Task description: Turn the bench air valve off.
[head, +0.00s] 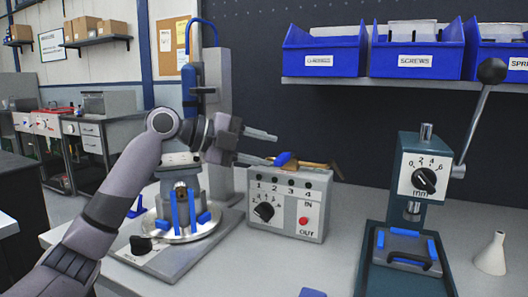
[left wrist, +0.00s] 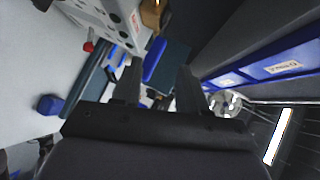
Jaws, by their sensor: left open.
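The bench air valve shows as a blue lever (head: 283,159) with a brass-coloured body (head: 318,166), just behind the top of the grey control box (head: 290,205). The box hides its lower part. My left gripper (head: 271,150) is open, its two fingers pointing right toward the lever, close to its left side. In the left wrist view the blue lever (left wrist: 154,60) shows between the open fingers (left wrist: 160,66), with brass (left wrist: 150,14) beyond it. I cannot tell whether a finger touches the lever; nothing looks gripped. My right gripper is not in view.
A fixture with blue clamps (head: 183,212) stands below my left arm. A press (head: 424,180) with a long lever stands at right, beside a white funnel-shaped piece (head: 492,255). Blue bins (head: 325,52) line a shelf above. The bench (head: 335,225) is clear between box and press.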

